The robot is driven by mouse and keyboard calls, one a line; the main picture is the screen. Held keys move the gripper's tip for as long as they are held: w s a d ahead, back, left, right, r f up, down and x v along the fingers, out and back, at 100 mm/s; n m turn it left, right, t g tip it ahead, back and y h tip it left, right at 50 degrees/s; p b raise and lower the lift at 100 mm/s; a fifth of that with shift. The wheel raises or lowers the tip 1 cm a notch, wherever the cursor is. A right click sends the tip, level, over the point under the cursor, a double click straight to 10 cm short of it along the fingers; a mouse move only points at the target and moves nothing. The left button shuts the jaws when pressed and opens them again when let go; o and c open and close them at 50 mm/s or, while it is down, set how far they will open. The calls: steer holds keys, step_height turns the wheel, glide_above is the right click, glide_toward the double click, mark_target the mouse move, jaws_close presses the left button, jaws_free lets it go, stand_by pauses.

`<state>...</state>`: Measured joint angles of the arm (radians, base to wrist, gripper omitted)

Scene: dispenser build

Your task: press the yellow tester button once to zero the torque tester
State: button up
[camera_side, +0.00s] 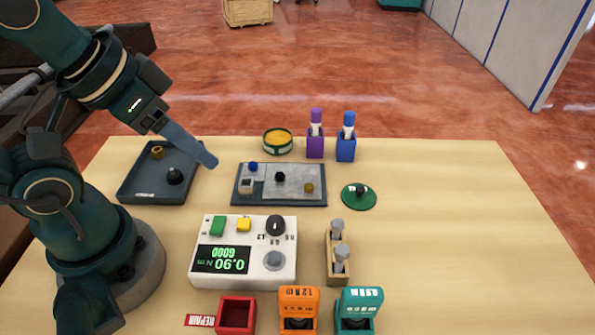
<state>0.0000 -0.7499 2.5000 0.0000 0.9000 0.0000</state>
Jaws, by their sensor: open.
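The torque tester (285,252) is a white box near the front middle of the table. Its yellow button (243,224) is on the top edge, between a green button (218,226) and a black knob (275,226). A dark display (222,259) shows green characters, upside down from here, apparently including 0.90. A grey round post (274,260) stands at its right. My gripper (211,162) is open and empty, seen almost edge-on. It hangs above the table behind and left of the tester, clear of the yellow button.
A dark tray (135,192) is left and a grey parts tray (315,172) lies behind the tester. A wooden holder (338,275) stands to its right. The table's right side is clear.

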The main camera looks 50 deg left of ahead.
jaws_close()
stand_by(1.4)
